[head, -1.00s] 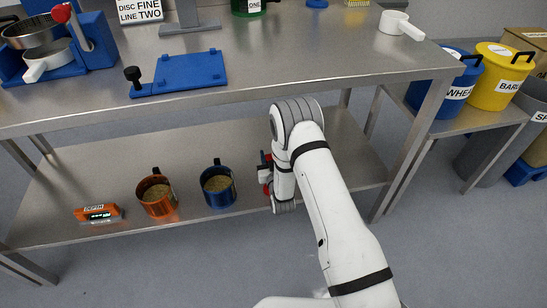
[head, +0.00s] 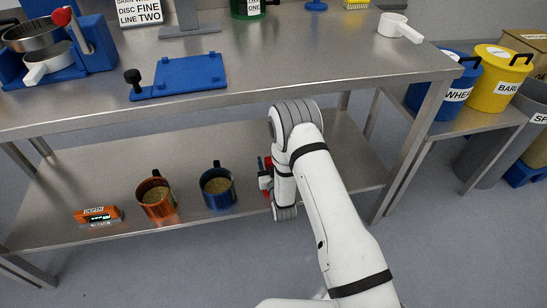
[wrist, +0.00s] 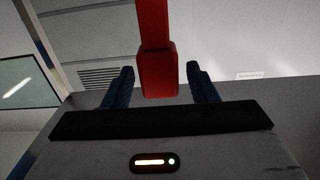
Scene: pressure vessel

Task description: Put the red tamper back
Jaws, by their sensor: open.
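My gripper (head: 263,177) is at the lower shelf, right of the blue mug and partly hidden by my own arm. In the wrist view its two blue fingers (wrist: 160,72) stand apart. A red bar with a thick block-like end (wrist: 157,75) reaches in from the top of the wrist view and ends between the fingers, with a visible gap on each side. It looks like the red tamper, but its full shape is out of frame. A little red also shows by the gripper in the head view; I cannot tell whether it is the same thing.
The lower shelf (head: 95,170) holds a blue mug (head: 217,188), an orange mug (head: 157,197) and an orange depth gauge (head: 98,215). Above is the bench top (head: 310,55) with a blue plate (head: 185,77) and a blue stand with a red-knobbed lever (head: 62,16). Buckets stand at right.

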